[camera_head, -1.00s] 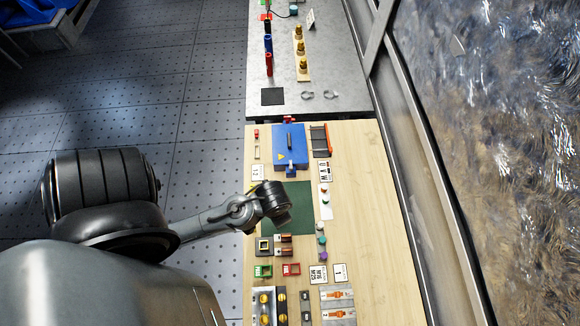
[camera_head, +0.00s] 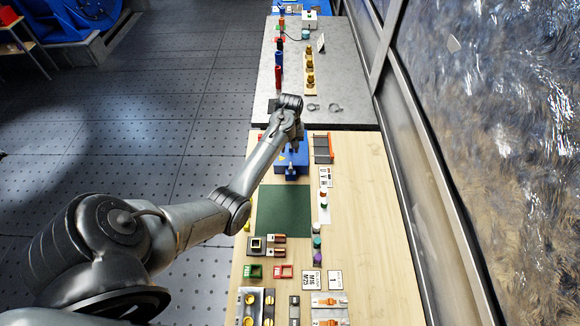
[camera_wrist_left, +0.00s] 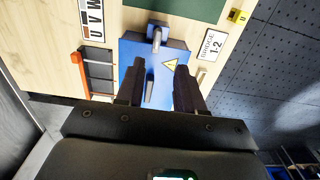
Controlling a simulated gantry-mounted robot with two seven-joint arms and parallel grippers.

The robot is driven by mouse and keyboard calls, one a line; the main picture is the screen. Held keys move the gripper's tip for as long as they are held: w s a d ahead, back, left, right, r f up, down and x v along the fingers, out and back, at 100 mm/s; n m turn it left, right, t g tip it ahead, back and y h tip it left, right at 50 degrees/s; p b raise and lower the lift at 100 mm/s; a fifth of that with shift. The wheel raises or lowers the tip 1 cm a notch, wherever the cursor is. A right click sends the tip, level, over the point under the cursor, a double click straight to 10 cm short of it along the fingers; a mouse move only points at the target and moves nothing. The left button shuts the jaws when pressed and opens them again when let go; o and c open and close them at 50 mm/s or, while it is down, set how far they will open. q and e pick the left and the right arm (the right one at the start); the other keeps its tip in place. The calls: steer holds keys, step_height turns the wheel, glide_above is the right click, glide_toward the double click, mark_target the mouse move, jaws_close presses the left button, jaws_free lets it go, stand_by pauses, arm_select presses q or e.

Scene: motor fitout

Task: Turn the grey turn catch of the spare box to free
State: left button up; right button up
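A blue box (camera_head: 284,168) with a yellow warning triangle lies on the wooden bench, taken as the spare box. It also shows in the left wrist view (camera_wrist_left: 127,50). A grey catch (camera_wrist_left: 156,36) sits at its edge on the side of the green mat. A dark bar (camera_wrist_left: 149,91) lies on the lid. My left gripper (camera_wrist_left: 160,67) is open, its two dark fingers apart over the lid, with the catch beyond the fingertips. In the head view my left gripper (camera_head: 295,148) is over the box and covers part of it. My right gripper is not in view.
A dark green mat (camera_head: 284,212) lies in front of the box. An orange-and-black rack (camera_head: 322,149) stands beside it, and a label plate (camera_wrist_left: 209,44) lies on the other side. Coloured parts, small trays and plates cover the nearer bench. A grey table with bottles adjoins behind.

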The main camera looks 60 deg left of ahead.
mark_target(291, 165)
arm_select(q)
steer(key=f, duration=1)
steer(key=shift+w+d+f, duration=0.1)
steer(key=shift+d+f, duration=0.1)
jaws_close()
